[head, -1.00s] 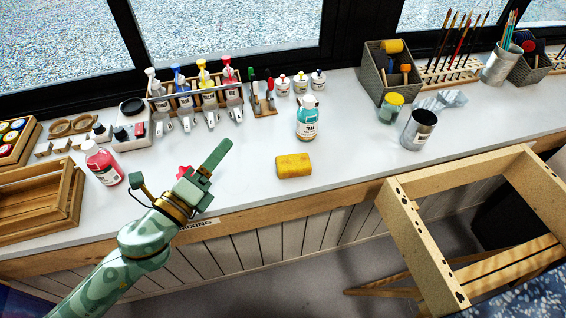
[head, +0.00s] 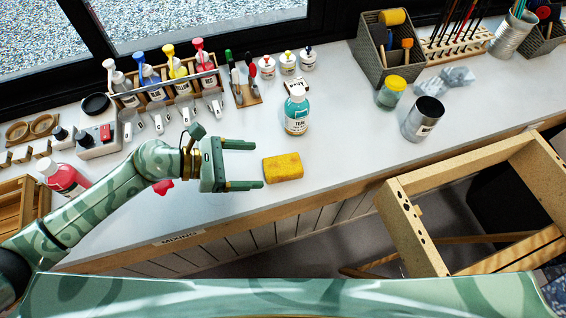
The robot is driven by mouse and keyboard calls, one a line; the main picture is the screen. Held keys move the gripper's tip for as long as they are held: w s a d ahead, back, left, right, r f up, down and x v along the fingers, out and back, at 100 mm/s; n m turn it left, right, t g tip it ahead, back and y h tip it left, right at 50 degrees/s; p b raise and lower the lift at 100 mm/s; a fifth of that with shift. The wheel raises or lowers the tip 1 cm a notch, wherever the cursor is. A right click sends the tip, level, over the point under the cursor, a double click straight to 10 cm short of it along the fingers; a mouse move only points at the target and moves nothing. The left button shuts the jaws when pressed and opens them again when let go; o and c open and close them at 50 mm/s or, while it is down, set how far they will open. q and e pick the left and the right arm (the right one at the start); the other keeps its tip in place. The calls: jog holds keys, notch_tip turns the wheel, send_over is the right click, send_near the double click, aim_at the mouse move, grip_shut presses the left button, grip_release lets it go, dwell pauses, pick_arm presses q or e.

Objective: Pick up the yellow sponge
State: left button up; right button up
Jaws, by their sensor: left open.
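The yellow sponge (head: 283,167) lies flat on the white worktop, near its front edge and in front of the teal bottle. My left gripper (head: 258,165) is open, its two fingers pointing right toward the sponge. The lower finger's tip is close to the sponge's left side; I cannot tell whether they touch. Nothing is held between the fingers. My right gripper is not in view.
The teal bottle (head: 296,113) stands just behind the sponge. A bottle rack (head: 165,85) is behind my left arm. A metal can (head: 422,119) and a green jar (head: 391,92) stand to the right. A wooden frame (head: 470,150) stands before the worktop.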

aim_at(279, 165)
pick_arm(q)
jog(key=x, duration=0.3)
jog(key=shift+w+d+f, duration=0.1)
jog(key=shift+d, duration=0.25)
jog(key=x, duration=0.5)
jog(key=shift+w+f, duration=0.1)
jog(key=shift+f, duration=0.15)
jog(key=c, duration=1)
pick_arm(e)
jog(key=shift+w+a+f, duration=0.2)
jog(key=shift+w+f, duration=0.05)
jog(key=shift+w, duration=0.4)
